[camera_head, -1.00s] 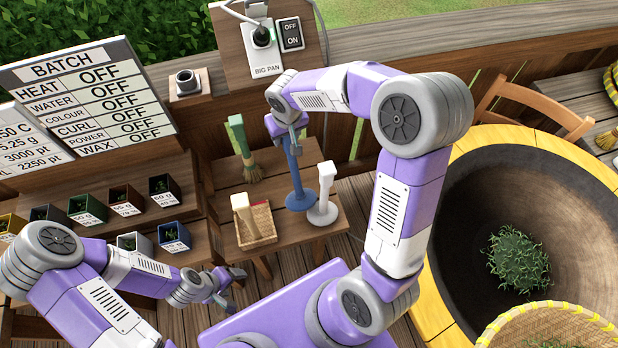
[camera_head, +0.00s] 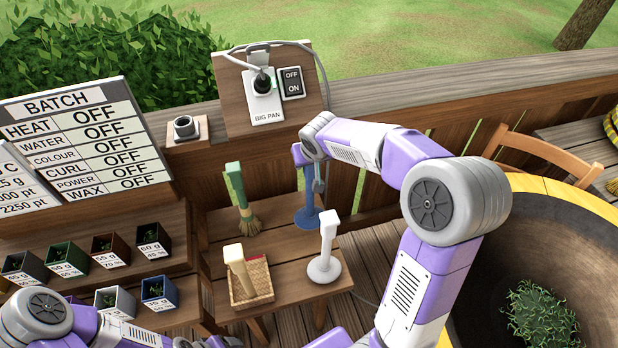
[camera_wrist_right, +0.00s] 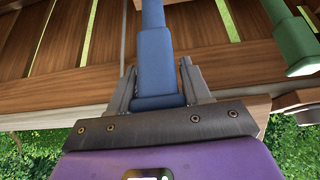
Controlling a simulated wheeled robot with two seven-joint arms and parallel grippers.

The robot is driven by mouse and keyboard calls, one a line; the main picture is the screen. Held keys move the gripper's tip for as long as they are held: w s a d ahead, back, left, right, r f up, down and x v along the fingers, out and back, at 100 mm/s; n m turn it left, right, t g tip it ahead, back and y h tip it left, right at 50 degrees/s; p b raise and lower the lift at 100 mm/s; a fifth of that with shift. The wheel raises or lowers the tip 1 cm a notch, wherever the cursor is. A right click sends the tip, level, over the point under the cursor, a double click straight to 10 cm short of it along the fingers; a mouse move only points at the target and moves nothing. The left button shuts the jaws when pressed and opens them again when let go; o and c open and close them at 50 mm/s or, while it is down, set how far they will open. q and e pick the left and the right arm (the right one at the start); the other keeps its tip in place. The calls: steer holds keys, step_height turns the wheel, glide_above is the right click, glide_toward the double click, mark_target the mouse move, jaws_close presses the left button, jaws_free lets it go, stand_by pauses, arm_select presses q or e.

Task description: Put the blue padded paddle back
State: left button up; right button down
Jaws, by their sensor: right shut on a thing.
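The blue padded paddle (camera_head: 306,218) has an upright handle and a round blue foot. In the head view it is at the back right of the small wooden table (camera_head: 290,290), behind the white paddle (camera_head: 324,268). My right gripper (camera_head: 318,180) is shut on its handle. The right wrist view shows the blue handle (camera_wrist_right: 158,60) between both fingers. I cannot tell whether the foot touches the table. My left gripper (camera_head: 222,342) is cut off at the bottom edge, so its fingers are unclear.
A green-handled brush (camera_head: 240,200) stands left of the blue paddle. A woven tray (camera_head: 262,280) with a pale block is at the table's front. Labelled boxes (camera_head: 110,250) fill the shelf at left. A large pan (camera_head: 575,240) is at right.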

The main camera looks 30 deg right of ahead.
steer(key=b, duration=0.1)
glide_above(310, 192)
steer(key=w, duration=0.2)
steer(key=f, duration=0.2)
steer(key=d+f, duration=0.1)
steer(key=f, duration=0.1)
steer(key=shift+w+f, duration=0.1)
steer(key=shift+f, duration=0.1)
steer(key=shift+r, duration=0.1)
steer(key=shift+f, duration=0.2)
steer(key=c, duration=0.5)
jaws_free()
